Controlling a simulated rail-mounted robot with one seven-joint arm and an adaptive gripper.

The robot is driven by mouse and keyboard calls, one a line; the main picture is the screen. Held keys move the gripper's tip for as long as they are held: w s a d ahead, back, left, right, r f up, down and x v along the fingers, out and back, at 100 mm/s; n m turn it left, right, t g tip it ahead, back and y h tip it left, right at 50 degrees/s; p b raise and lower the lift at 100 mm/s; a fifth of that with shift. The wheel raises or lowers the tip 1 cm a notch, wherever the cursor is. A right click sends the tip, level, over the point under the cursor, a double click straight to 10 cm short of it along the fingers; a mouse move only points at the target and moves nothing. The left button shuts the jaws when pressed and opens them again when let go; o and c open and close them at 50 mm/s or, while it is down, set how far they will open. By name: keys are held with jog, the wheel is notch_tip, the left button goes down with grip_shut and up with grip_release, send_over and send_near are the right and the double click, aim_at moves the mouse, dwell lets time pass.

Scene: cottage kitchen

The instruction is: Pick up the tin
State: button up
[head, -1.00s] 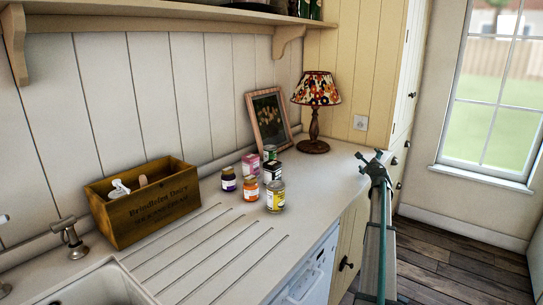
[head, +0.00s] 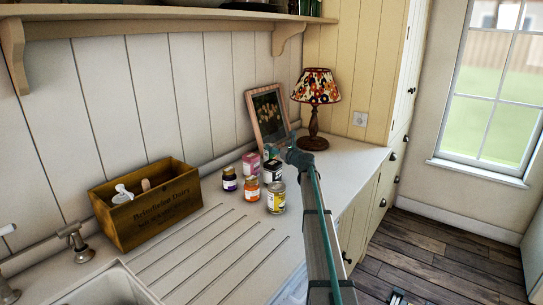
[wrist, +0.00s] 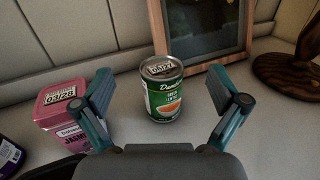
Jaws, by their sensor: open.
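A green tin (wrist: 162,92) with a white-lettered label and a silver lid stands upright on the counter in the wrist view. It is ahead of my gripper (wrist: 163,84), between the lines of the two fingers, with a visible space on each side. My gripper is open and empty. In the head view my gripper (head: 284,149) hangs over the back of the group of tins and jars. There the green tin is largely hidden behind the gripper and the nearer tins.
A pink tin (wrist: 66,112) stands close by my left finger. A picture frame (wrist: 205,32) leans right behind the green tin; a lamp (head: 315,95) stands to the right. Also grouped here are a purple jar (head: 229,179), an orange-labelled jar (head: 251,189) and a yellow-labelled tin (head: 275,198).

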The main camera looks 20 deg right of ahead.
aim_at(270, 155)
notch_tip(270, 155, down, 5)
jog(key=shift+r, duration=0.1)
jog(key=w, duration=0.2)
jog(key=w+p, duration=0.1)
jog(key=w, duration=0.4)
jog(key=shift+w+a+p, duration=0.25)
jog(key=shift+a+p, duration=0.05)
jog(key=c, duration=1.6)
